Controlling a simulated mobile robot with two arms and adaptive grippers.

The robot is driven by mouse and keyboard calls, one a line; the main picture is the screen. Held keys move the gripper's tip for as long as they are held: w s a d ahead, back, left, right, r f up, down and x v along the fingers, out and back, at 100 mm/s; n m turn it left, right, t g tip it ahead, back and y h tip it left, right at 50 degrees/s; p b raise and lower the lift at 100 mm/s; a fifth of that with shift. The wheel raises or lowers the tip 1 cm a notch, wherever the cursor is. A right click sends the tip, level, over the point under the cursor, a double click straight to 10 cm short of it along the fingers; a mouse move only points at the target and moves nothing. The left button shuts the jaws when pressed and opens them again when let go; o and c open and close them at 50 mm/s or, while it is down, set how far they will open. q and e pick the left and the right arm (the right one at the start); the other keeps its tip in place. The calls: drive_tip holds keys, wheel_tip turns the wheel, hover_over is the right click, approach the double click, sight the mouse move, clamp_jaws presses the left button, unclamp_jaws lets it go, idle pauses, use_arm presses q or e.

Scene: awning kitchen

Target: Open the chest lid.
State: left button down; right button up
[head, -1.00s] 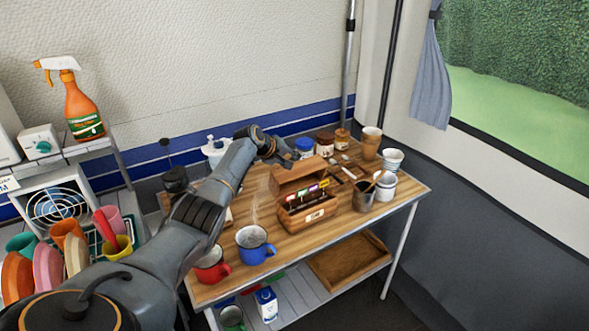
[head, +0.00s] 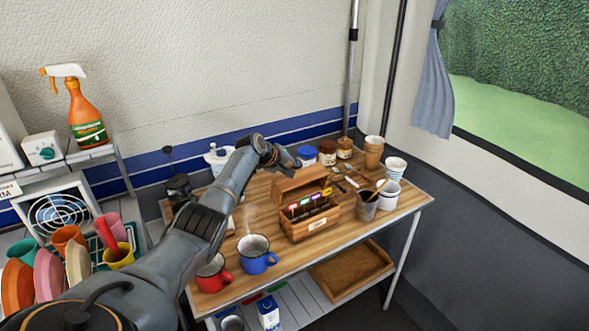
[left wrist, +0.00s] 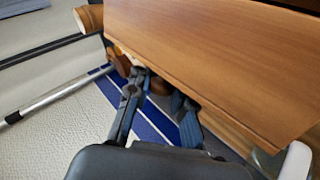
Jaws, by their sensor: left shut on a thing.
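The chest (head: 316,224) is a small brown wooden box on the table. Its lid (head: 299,184) stands raised and tilted back, and colored labeled items show inside. My left gripper (head: 285,160) reaches over from the left to the lid's back upper edge. In the left wrist view, the lid's broad wooden face (left wrist: 215,60) fills the upper right, and my left gripper (left wrist: 158,98) is shut at its edge. The exact contact is partly hidden by the lid. My right gripper is in neither view.
A blue mug (head: 256,254) and a red mug (head: 213,273) stand left of the chest. A metal cup (head: 366,205) stands close on its right. Jars (head: 327,152) and stacked cups (head: 373,152) are behind. A wooden tray (head: 350,270) lies on the lower shelf.

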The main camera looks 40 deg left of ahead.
use_arm(q)
drive_tip(key=shift+s+f, duration=0.15)
drive_tip(key=shift+f, duration=0.3)
drive_tip(key=c, duration=1.4)
unclamp_jaws()
drive_tip(key=shift+o, duration=1)
drive_tip(key=shift+r, duration=0.15)
drive_tip(key=shift+s+r+p, duration=0.15)
drive_tip(key=shift+r+p, duration=0.15)
drive_tip(key=shift+p, duration=0.35)
drive_tip(key=a+p+v, duration=0.1)
drive_tip(key=p+v, duration=1.4)
drive_tip(key=p, duration=0.4)
drive_tip(key=shift+w+a+r+p, duration=0.2)
drive_tip(key=shift+a+r+p, duration=0.05)
drive_tip(key=shift+a+p, duration=0.1)
